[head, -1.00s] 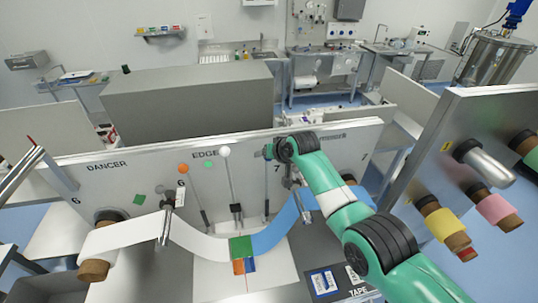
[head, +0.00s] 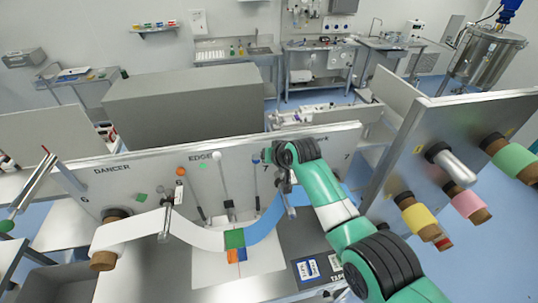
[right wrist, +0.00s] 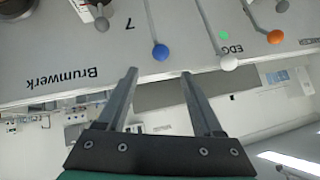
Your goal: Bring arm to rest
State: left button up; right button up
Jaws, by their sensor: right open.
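My right arm, green with black joints, reaches in from the right in the head view and bends at the upright panel (head: 330,142). Its gripper shows in the right wrist view (right wrist: 158,75), with two grey fingers wide apart and nothing between their tips. In that view a blue-knobbed lever (right wrist: 160,52) and a white-knobbed lever (right wrist: 229,63) stand beyond the fingers. In the head view the forearm hides part of the panel. No left gripper can be made out.
A white web (head: 140,227) runs from a roll at left to a green patch (head: 234,239), where a blue web (head: 268,222) continues right. Levers with orange and white knobs stand on the panel. A side panel at right carries yellow (head: 418,221) and pink (head: 463,203) rolls.

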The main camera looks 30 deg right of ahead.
jog(key=s+a+r+n+t, duration=0.1)
jog(key=s+a+r+t, duration=0.2)
jog(key=r, duration=0.8)
jog(key=a+r+n+t, duration=0.1)
jog(key=a+r+t, duration=0.3)
jog(key=r, duration=0.7)
jog(key=s+d+r+n+t, duration=0.1)
jog(key=s+r+t, duration=0.4)
jog(key=s+r, duration=0.6)
jog(key=s+d+r+n+t+y, duration=0.1)
jog(key=s+r+t, duration=0.5)
jog(key=s+r, duration=0.5)
jog(key=s, duration=0.4)
jog(key=shift+s+n+y, duration=0.2)
jog(key=shift+n+y, duration=0.1)
jog(key=shift+n, duration=0.1)
